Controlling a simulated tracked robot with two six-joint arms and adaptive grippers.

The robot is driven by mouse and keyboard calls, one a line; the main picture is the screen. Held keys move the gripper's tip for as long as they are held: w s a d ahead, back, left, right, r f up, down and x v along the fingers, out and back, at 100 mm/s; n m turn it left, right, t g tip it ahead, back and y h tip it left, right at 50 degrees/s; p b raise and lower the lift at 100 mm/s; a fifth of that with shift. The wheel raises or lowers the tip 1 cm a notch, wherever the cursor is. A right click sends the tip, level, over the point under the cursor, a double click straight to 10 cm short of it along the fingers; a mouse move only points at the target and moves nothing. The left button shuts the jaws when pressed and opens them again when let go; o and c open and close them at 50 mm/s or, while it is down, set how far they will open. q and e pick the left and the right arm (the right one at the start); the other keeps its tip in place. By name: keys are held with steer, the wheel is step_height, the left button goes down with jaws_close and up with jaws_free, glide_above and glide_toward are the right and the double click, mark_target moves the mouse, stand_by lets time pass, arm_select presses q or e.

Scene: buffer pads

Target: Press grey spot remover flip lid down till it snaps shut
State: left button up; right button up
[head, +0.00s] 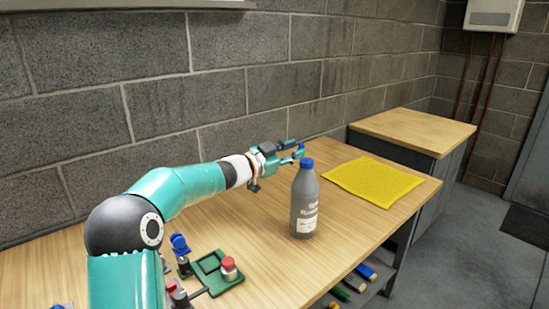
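The grey spot remover bottle (304,205) stands upright on the wooden workbench (265,255), with a pale label on its front. Its blue flip lid (307,163) sits on top; it is too small to tell whether it is fully shut. My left gripper (300,147) reaches in from the left and is level with or just above the lid, at its upper left. Its two fingers look apart with nothing between them. I cannot tell whether it touches the lid. My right gripper is not in view.
A yellow cloth (372,181) lies flat right of the bottle. A green fixture with a red knob (228,265) and other small parts sit at the front left. A lower shelf holds several coloured items (352,283). A block wall (240,100) runs behind the bench.

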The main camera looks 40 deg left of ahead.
arm_select(q)
steer(key=s, duration=0.7)
steer(key=shift+s+a, duration=0.3)
steer(key=shift+s, duration=0.05)
